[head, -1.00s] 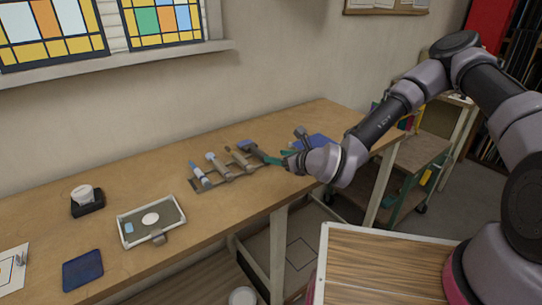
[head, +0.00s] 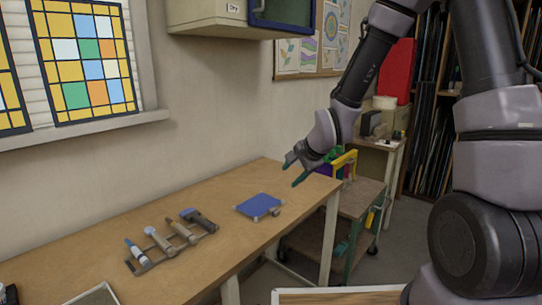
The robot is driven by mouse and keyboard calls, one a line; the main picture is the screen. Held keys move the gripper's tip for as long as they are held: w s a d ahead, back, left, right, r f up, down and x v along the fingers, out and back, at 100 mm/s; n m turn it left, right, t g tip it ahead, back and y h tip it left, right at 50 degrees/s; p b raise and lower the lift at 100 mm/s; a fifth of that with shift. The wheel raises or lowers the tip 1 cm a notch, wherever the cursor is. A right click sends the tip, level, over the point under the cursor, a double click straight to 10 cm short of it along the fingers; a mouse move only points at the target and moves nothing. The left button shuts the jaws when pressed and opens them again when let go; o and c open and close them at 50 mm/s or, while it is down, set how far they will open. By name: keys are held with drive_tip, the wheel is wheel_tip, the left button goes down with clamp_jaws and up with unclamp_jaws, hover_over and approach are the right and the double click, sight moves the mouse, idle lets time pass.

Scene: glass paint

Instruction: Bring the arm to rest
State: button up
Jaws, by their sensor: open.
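My gripper (head: 296,172) is in the head view, right of centre, above the far right end of the wooden workbench (head: 110,250). Its two green-tipped fingers are apart, with nothing between them. It points down and to the left, clear of the bench top. My arm reaches up from it and bends at the top of the picture, back to my base at the right.
A tool rack (head: 170,243) with several handled tools lies on the bench. A blue pad (head: 259,205) lies near the bench's right end. A trolley (head: 350,205) stands beyond it. A wall cabinet (head: 240,15) hangs above. Bare bench top separates rack and pad.

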drive_tip(key=s+d+r+n+h, duration=0.2)
drive_tip(key=d+r, duration=0.6)
drive_tip(key=r, duration=0.2)
drive_tip(key=s+d+r+n, duration=0.2)
drive_tip(key=s+d+r, duration=0.3)
drive_tip(key=s+r, duration=0.2)
drive_tip(key=s+d+r+n, duration=0.3)
drive_tip(key=s+d+r, duration=0.2)
drive_tip(key=s, duration=0.6)
wheel_tip(320, 180, up, 2)
drive_tip(key=shift+d+r, duration=0.2)
drive_tip(key=shift+r, duration=0.05)
drive_tip(key=shift+w, duration=0.1)
